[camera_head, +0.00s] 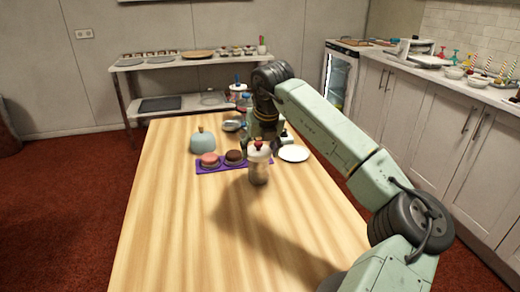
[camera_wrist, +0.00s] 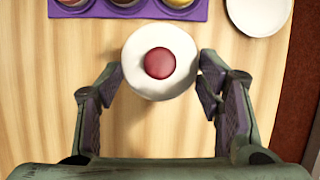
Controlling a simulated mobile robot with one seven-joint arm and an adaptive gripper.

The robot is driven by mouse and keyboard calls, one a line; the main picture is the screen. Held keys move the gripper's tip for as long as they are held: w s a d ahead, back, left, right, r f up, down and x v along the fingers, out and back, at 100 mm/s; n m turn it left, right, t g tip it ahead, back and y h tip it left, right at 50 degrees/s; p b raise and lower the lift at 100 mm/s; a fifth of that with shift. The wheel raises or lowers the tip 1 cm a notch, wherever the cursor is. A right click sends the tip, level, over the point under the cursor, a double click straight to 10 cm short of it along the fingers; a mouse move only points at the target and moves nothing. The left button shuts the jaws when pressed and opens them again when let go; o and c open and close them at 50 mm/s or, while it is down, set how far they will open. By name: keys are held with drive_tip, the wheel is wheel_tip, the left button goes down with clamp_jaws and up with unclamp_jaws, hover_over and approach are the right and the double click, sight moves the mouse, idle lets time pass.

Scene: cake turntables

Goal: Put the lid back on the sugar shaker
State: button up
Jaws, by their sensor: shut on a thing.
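The sugar shaker (camera_head: 259,176) stands upright on the wooden table, with a clear body and pale contents. Its white lid (camera_head: 259,155) with a dark red knob is at the top of the body; I cannot tell whether it is fully seated. In the wrist view the round white lid (camera_wrist: 137,78) shows from above, its red knob in the middle, and hides the body. My gripper (camera_wrist: 158,68) is shut on the lid, a finger on each side. In the head view its fingers are partly hidden behind the lid.
A purple tray (camera_head: 208,169) with cakes lies just beyond the shaker, and its edge shows in the wrist view (camera_wrist: 100,13). A white plate (camera_head: 293,153) is to the right. A blue dome (camera_head: 203,143) stands behind left. The near table is clear.

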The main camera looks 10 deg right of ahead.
idle(0.3)
drive_tip(key=o, duration=0.9)
drive_tip(key=o, duration=0.4)
drive_tip(key=shift+r, duration=0.2)
drive_tip(key=shift+r+p, duration=2.05)
drive_tip(key=shift+r, duration=1.2)
